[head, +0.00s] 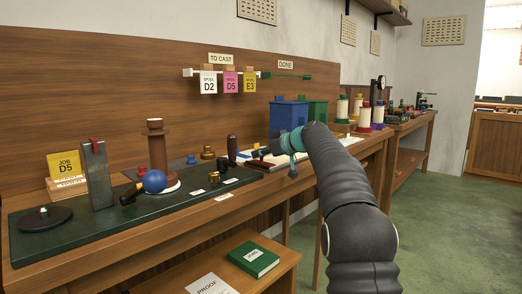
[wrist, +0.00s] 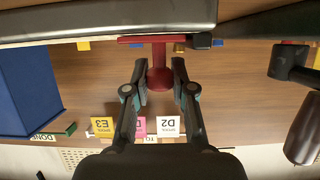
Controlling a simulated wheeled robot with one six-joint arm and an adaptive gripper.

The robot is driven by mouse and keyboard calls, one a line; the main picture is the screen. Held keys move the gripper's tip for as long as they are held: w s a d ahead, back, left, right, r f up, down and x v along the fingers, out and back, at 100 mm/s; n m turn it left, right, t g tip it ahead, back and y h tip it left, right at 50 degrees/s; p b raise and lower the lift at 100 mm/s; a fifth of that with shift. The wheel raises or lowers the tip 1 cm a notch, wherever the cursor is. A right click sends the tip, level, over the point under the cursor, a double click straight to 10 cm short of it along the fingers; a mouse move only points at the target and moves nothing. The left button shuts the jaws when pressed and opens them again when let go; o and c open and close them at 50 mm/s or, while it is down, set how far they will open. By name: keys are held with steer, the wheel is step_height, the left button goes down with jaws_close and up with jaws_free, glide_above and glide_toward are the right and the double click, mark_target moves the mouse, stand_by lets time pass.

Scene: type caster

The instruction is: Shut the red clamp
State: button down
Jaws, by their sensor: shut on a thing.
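The red clamp (wrist: 159,78) shows in the wrist view as a red bar across the top, with a black tip at its right end, and a red stem with a round knob. My gripper (wrist: 160,72) has one finger on each side of the stem and knob and is closed on it. In the head view my gripper (head: 264,153) reaches left over the bench, with teal joints at its fingers. The clamp is small and largely hidden there.
A blue bin (head: 286,118) and a green bin (head: 316,110) stand behind my gripper. A dark-handled tool (wrist: 304,130) is at the right in the wrist view.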

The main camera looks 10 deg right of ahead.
steer(key=shift+d+r, duration=0.1)
stand_by(0.4)
steer(key=c, duration=1)
jaws_free()
steer(key=shift+o, duration=0.2)
steer(key=v, duration=1.2)
